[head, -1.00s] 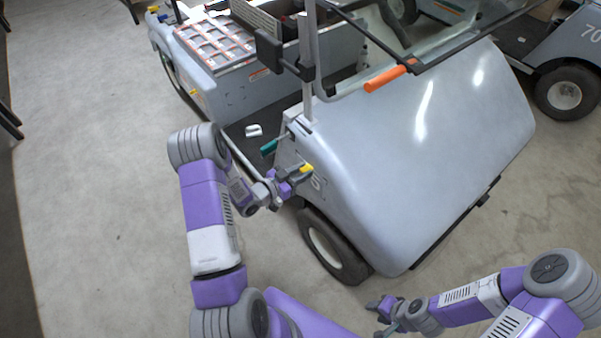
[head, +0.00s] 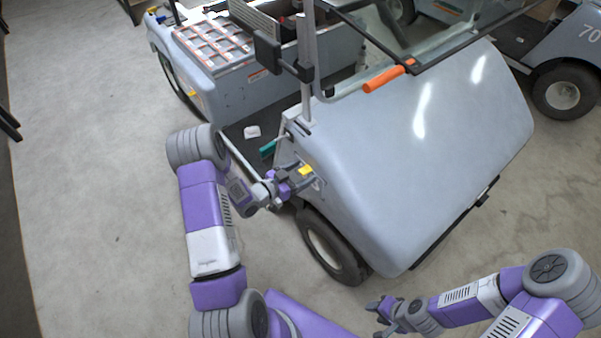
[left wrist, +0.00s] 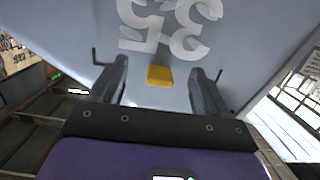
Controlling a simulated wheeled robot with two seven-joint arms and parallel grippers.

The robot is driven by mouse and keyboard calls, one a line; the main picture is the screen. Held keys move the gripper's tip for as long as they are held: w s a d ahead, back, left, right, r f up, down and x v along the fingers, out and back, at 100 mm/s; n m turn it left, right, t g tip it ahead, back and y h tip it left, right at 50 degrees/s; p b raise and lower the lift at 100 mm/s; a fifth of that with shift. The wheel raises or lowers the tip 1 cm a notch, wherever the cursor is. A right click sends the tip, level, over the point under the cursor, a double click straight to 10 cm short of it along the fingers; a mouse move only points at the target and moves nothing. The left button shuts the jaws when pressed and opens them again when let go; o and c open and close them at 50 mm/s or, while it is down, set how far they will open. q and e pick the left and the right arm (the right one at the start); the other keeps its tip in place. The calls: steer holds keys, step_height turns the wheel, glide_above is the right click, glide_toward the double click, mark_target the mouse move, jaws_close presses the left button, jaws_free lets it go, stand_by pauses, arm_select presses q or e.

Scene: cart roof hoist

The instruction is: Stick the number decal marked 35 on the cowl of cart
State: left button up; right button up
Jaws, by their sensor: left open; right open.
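The number decal (left wrist: 172,28) shows as pale digits 35, upside down, against the grey-blue cowl (left wrist: 255,45) in the left wrist view. In the head view the cart's cowl (head: 420,140) fills the middle right, and the decal is mostly hidden at its near left side. A yellow tab (left wrist: 160,76) lies between my left fingers, apart from both. My left gripper (head: 304,179) is open close to the cowl; its fingers (left wrist: 160,88) are spread in the left wrist view. My right gripper (head: 374,310) is open and empty, low in front of the cart.
A small white piece (head: 251,132) lies on the cart's floor beside a teal-handled lever (head: 268,149). The front wheel (head: 330,245) is below the cowl. An orange grip (head: 384,79) is above it. Another cart (head: 580,50) stands at the far right. The floor at left is clear.

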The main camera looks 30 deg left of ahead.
arm_select(q)
steer(key=shift+o, duration=0.4)
steer(key=shift+s, duration=0.1)
steer(key=f+v, duration=0.1)
steer(key=v, duration=0.6)
stand_by(0.3)
steer(key=p+v, duration=0.1)
steer(key=v, duration=0.6)
steer(key=shift+s, duration=0.3)
